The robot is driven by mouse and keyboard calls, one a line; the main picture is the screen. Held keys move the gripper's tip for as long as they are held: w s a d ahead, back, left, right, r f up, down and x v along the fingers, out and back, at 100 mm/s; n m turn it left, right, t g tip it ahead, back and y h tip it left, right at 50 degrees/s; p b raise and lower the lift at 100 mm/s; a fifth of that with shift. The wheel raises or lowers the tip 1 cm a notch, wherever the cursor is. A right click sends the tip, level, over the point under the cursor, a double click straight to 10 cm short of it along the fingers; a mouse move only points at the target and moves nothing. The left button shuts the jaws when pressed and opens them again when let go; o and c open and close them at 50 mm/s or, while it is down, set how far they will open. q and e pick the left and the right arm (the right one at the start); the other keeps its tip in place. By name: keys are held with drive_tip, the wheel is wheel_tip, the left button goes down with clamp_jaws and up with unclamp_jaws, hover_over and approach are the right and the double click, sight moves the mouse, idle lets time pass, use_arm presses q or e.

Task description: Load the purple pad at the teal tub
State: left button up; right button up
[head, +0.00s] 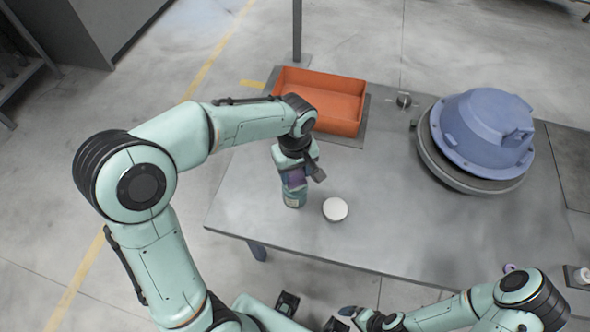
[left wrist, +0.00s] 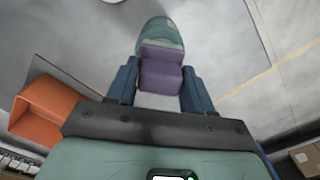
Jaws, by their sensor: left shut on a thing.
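My left gripper (head: 298,177) is over the table's left part, pointing down, shut on the purple pad (head: 294,181). In the left wrist view the purple pad (left wrist: 161,76) is a block between the two dark blue fingers of my left gripper (left wrist: 160,68). The teal tub (head: 294,199) stands on the table right below the pad, and its top is partly hidden. In the left wrist view the tub (left wrist: 161,33) shows just beyond the pad; I cannot tell whether they touch. My right gripper (head: 357,314) is low at the bottom edge, its jaws unclear.
A white round lid-like disc (head: 335,209) lies right of the tub. An orange tray (head: 318,101) sits at the table's back left. A large blue hood (head: 485,132) rests on a round grey base at the right. The grey table (head: 400,240) is clear in front.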

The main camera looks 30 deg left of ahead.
sight(295, 171)
idle(0.5)
use_arm(q)
drive_tip(key=shift+r+p, duration=1.15)
drive_tip(key=shift+r, duration=0.75)
drive_tip(key=shift+r+p, duration=0.8)
drive_tip(key=shift+r, duration=0.8)
use_arm(e)
drive_tip(key=w+r, duration=0.3)
drive_tip(key=r, duration=0.2)
drive_tip(key=shift+w, duration=0.35)
use_arm(q)
drive_tip(key=shift+s+f, duration=0.1)
use_arm(e)
drive_tip(key=shift+s, duration=0.15)
